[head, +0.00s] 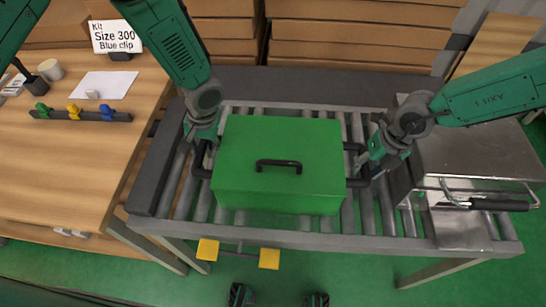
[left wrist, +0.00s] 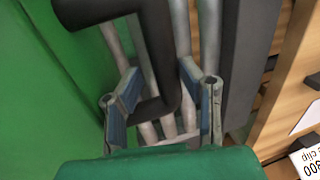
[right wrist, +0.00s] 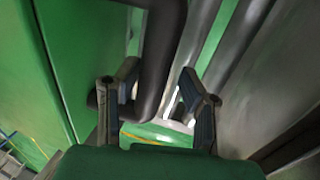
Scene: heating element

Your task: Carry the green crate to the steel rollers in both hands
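The green crate (head: 278,165) sits level over the steel rollers (head: 405,222), its lid shut and a black handle (head: 279,164) on top. Black bar handles stick out from its left and right sides. My left gripper (head: 203,147) is at the left side handle; in the left wrist view its fingers stand apart with the handle (left wrist: 160,55) between them. My right gripper (head: 364,160) is at the right side handle; in the right wrist view its fingers stand apart with the handle (right wrist: 161,55) between them, close to the left finger. The crate's underside is hidden.
A wooden table (head: 75,160) on the left holds a sign (head: 116,37), paper, a cup and coloured clips. A steel box (head: 470,150) with a bar handle stands at the right end of the rollers. Cardboard boxes (head: 355,42) line the back. Yellow pedals (head: 269,258) are below in front.

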